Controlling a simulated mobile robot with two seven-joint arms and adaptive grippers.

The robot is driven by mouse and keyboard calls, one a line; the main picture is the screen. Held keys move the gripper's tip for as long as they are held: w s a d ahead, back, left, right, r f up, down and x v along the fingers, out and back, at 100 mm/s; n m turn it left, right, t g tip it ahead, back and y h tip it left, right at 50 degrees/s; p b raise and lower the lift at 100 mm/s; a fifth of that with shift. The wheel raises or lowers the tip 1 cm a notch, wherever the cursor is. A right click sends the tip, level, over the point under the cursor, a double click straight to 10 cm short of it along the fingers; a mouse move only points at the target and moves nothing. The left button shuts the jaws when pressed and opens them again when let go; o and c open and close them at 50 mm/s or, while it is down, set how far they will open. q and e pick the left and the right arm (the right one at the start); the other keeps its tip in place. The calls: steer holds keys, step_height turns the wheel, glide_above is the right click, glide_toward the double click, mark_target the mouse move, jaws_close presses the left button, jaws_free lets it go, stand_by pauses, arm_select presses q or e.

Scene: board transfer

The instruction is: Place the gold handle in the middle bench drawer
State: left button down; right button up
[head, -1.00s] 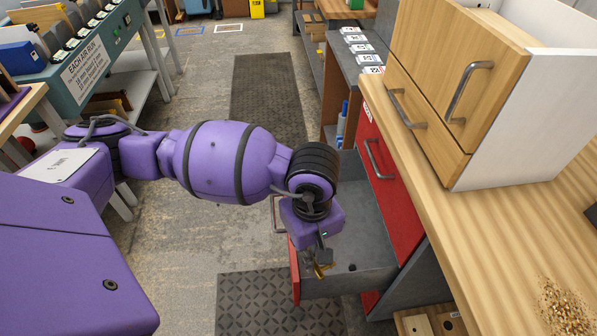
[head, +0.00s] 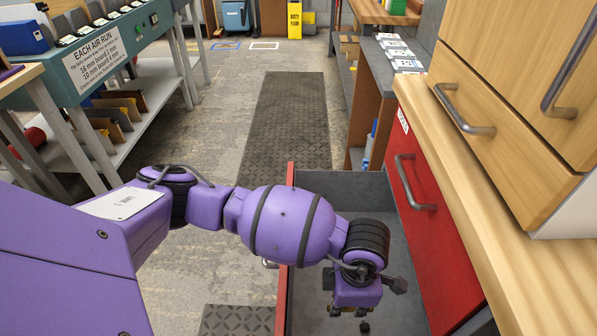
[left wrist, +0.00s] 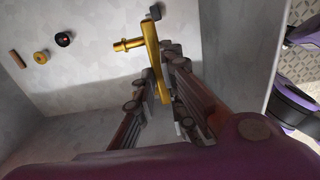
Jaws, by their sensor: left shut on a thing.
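My right gripper is in neither view.
Inside the drawer lie a black ring (left wrist: 63,39), a gold ring (left wrist: 41,57), a small wooden piece (left wrist: 18,59) and a dark grey piece (left wrist: 156,12). A wooden cabinet (head: 515,110) stands on the bench top (head: 540,265) at right.

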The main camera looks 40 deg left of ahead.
arm_select(q)
steer(key=w+a+f+b, duration=0.1)
steer(key=w+f, duration=0.1)
steer(key=w, duration=0.1)
steer(key=w+a+f+b, duration=0.1)
steer(key=w+f, duration=0.1)
steer(key=w, duration=0.1)
steer(key=w+a+f+b, duration=0.1)
steer(key=w+f, duration=0.1)
steer(key=f, duration=0.1)
steer(key=shift+w+a+f, duration=0.1)
steer(key=shift+w+a, duration=0.3)
steer(key=shift+w+f, duration=0.15)
steer(key=shift+w+a+f+b, duration=0.1)
steer(key=shift+f+b, duration=0.35)
steer(key=shift+f, duration=0.5)
steer(key=shift+w+a+f+b, duration=0.1)
steer(key=shift+f+b, duration=0.3)
steer(key=shift+f, duration=0.5)
steer(key=shift+f, duration=0.2)
steer(key=c, duration=1.8)
jaws_free()
